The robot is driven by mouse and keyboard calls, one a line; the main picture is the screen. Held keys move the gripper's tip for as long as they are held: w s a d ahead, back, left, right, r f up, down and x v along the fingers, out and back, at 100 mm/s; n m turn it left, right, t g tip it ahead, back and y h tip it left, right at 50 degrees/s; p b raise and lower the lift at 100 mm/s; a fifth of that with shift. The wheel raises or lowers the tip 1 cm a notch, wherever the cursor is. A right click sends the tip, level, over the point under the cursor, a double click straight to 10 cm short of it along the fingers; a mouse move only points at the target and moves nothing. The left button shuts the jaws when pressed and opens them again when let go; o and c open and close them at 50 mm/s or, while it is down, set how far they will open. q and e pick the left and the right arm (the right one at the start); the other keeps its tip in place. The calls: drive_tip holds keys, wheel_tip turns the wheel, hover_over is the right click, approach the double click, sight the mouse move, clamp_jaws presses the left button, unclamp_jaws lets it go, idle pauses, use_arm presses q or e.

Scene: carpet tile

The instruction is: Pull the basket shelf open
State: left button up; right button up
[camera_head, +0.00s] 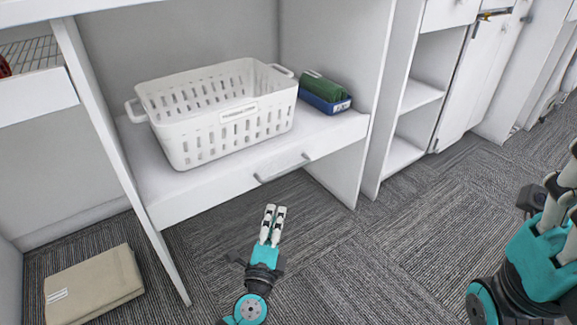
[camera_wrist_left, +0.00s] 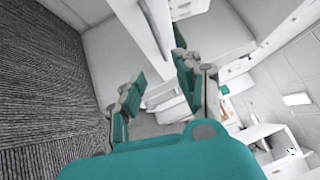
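The basket shelf (camera_head: 165,205) is a white pull-out board with a grey bar handle (camera_head: 283,168) on its front edge. A white slotted basket (camera_head: 185,140) with a label stands on it. My left gripper (camera_head: 273,208) is below and in front of the handle, apart from it, fingers pointing toward the cabinet. The left wrist view shows a gap between its two fingers (camera_wrist_left: 158,88) with nothing gripped. My right gripper (camera_head: 569,178) is at the right edge, partly cut off; its opening is unclear.
White side panels (camera_head: 345,165) flank the shelf. Carpet (camera_head: 370,245) in front is clear.

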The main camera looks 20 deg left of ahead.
sight(287, 170)
use_arm(q)
drive_tip(key=w, duration=0.5)
drive_tip(key=w+a+r+b, duration=0.1)
drive_tip(key=w, duration=0.4)
drive_tip(key=w+r, duration=0.1)
drive_tip(key=w, duration=0.4)
drive_tip(key=shift+w+a+b, duration=0.2)
drive_tip(key=shift+a+b, duration=0.15)
clamp_jaws()
